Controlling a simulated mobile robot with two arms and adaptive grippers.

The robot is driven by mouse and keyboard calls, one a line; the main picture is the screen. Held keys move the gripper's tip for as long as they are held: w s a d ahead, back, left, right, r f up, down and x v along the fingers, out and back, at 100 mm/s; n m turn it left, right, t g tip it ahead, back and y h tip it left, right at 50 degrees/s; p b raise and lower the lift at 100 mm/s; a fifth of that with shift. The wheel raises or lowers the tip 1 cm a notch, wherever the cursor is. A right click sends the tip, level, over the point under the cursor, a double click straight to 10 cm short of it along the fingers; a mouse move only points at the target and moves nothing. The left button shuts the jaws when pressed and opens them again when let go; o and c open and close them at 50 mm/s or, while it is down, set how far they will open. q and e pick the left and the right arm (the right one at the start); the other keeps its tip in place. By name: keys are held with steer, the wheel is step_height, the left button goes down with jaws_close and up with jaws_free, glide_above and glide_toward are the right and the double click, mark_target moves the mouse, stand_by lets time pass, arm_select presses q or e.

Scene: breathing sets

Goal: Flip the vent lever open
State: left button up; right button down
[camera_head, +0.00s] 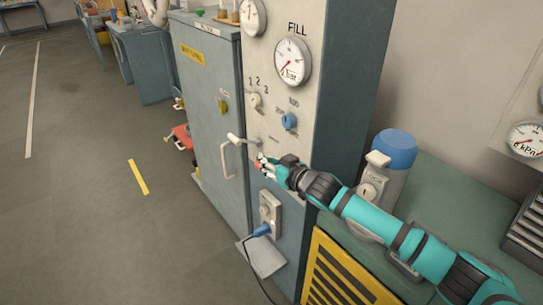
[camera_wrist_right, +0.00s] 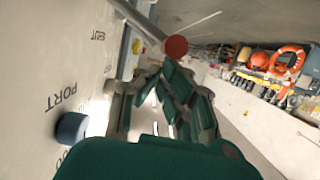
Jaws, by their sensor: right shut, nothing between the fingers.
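My right gripper (camera_head: 264,164) is shut and empty, in front of the pale control panel (camera_head: 275,95), below and right of a pale handle (camera_head: 234,138). In the right wrist view its dark green fingers (camera_wrist_right: 168,85) point toward a metal lever rod (camera_wrist_right: 138,20) with a red ball end (camera_wrist_right: 176,47). The ball lies just beyond the fingertips; I cannot tell whether they touch. The rod runs beside a "SHUT" marking (camera_wrist_right: 97,36). In the head view a small red patch shows by the fingertips. My left gripper is not in view.
A blue knob (camera_head: 289,120) and a numbered selector (camera_head: 254,100) sit above the gripper. A socket with a blue plug (camera_head: 262,230) is below. A grey cabinet (camera_head: 212,90) stands left. A blue-topped canister (camera_head: 396,150) stands right, near my arm.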

steer(key=shift+s+a+f, duration=0.2)
steer(key=shift+a+f, duration=0.05)
steer(key=shift+f, duration=0.2)
arm_select(q)
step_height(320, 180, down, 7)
steer(key=b, duration=0.6)
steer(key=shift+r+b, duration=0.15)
steer(key=shift+b, duration=0.15)
arm_select(e)
step_height(320, 180, down, 9)
steer(key=s+a+n+t+h, duration=0.1)
steer(key=n+t+h, duration=0.1)
steer(key=n, duration=0.6)
steer(key=shift+a+f, duration=0.15)
steer(key=shift+a, duration=0.15)
